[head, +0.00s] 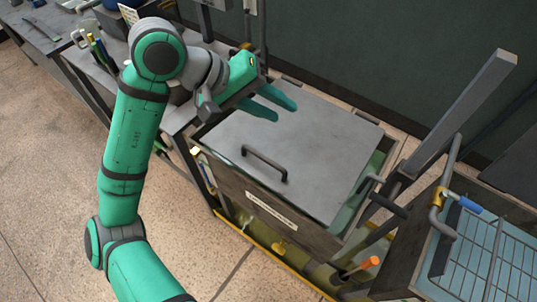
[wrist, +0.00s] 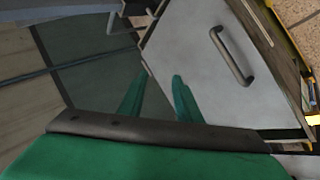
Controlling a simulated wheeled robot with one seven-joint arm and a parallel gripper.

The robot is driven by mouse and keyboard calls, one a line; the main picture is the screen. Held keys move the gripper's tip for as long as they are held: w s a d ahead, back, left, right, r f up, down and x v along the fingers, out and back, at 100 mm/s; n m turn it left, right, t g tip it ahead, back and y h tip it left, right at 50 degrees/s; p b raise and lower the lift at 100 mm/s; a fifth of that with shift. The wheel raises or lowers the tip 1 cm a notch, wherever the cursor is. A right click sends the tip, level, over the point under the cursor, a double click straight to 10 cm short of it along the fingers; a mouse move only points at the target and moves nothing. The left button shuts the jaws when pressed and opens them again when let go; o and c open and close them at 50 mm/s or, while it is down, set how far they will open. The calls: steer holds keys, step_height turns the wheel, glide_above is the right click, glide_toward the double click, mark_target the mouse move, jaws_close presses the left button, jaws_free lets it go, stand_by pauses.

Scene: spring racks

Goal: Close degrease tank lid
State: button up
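The degrease tank lid (head: 305,140) is a flat grey plate with a dark bar handle (head: 264,163). It lies over most of the tank (head: 262,207), and a strip of the greenish tank inside (head: 372,180) shows along its right side. The lid (wrist: 195,62) and its handle (wrist: 232,56) also fill the upper right of the wrist view. My gripper (head: 270,102) is over the lid's back left part, away from the handle. Its two green fingers (wrist: 158,98) are apart with nothing between them. I cannot tell whether they touch the lid.
A grey upright post (head: 455,110) and pipes stand right of the tank, beside a basin with a wire rack (head: 482,262). A bench with tools (head: 95,50) is at the back left. A dark wall (head: 400,60) is behind. The floor (head: 50,180) at left is clear.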

steer(key=d+f+n+y, duration=0.1)
steer(key=n+y, duration=0.1)
steer(key=n, duration=0.1)
steer(key=n+g+y, duration=0.2)
steer(key=n+y, duration=0.4)
steer(key=n, duration=0.1)
glide_toward(268, 161)
steer(key=f, duration=0.5)
steer(key=d+f, duration=0.1)
steer(key=f, duration=0.1)
steer(key=shift+w+f, duration=0.2)
steer(key=shift+f, duration=0.2)
steer(key=shift+a, duration=0.15)
jaws_close()
